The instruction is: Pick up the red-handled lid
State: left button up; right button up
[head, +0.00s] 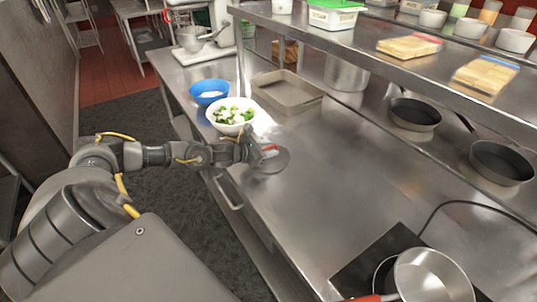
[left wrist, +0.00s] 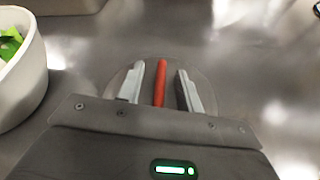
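The red-handled lid (head: 278,161) lies flat on the steel counter, a round grey disc partly hidden by my left gripper (head: 263,153). In the left wrist view its red handle (left wrist: 160,84) stands between the two fingers of my left gripper (left wrist: 160,88). The fingers are open, with a visible gap on each side of the handle. The lid's disc (left wrist: 205,85) shows around and beyond the fingertips. My right gripper is in neither view.
A white bowl of greens (head: 231,127) stands just beyond the lid, with a blue bowl (head: 209,93) behind it. A metal tray (head: 287,91) is further back. A red-handled pan (head: 430,276) sits at the front right. The counter's middle is clear.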

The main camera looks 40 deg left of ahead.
pick_arm(q)
grip_shut()
jog(key=shift+r, duration=0.1)
dwell(0.4)
